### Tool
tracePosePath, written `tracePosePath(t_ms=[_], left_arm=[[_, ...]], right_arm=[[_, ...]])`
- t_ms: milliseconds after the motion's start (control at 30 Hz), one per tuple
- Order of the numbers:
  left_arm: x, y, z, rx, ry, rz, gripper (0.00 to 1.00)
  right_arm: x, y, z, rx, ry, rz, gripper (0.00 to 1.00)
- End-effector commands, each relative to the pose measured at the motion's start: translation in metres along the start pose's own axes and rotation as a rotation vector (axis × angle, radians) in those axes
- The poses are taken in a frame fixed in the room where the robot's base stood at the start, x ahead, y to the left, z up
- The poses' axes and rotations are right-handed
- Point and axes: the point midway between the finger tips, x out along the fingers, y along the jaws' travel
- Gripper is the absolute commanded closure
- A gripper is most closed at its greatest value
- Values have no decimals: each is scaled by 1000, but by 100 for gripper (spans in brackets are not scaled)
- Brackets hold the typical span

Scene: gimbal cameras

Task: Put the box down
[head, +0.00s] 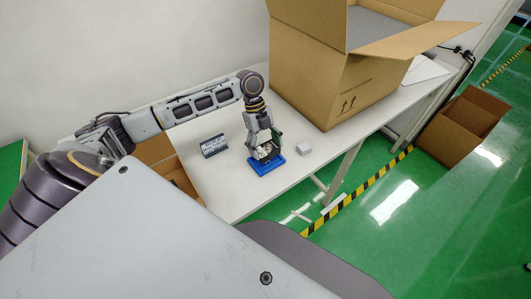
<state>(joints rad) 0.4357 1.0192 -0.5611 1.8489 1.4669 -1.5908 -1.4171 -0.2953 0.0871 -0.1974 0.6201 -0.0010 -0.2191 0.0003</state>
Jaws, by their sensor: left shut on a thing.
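My left gripper (265,148) points down over the white table (235,190), near its front edge. It is shut on a small box, mostly hidden by the fingers, with pale and dark patches showing between them. A flat blue tray (254,170) lies on the table directly under the gripper. I cannot tell whether the held box touches the tray. My right gripper is out of view.
A large open cardboard carton (345,85) fills the table's far part. Another open carton (462,128) is on the green floor.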

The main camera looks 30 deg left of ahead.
Motion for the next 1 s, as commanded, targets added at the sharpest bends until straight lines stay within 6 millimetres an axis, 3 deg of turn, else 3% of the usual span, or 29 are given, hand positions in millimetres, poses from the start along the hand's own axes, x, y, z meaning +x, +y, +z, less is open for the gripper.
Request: tracePosePath(t_ms=[300,833,867,1000], left_arm=[[33,0,14,-1,0,1,52],[39,0,16,-1,-1,0,52],[39,0,16,-1,-1,0,21],[39,0,16,-1,-1,1,3]], right_arm=[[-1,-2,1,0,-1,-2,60],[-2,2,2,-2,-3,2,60],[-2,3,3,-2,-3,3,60],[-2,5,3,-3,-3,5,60]])
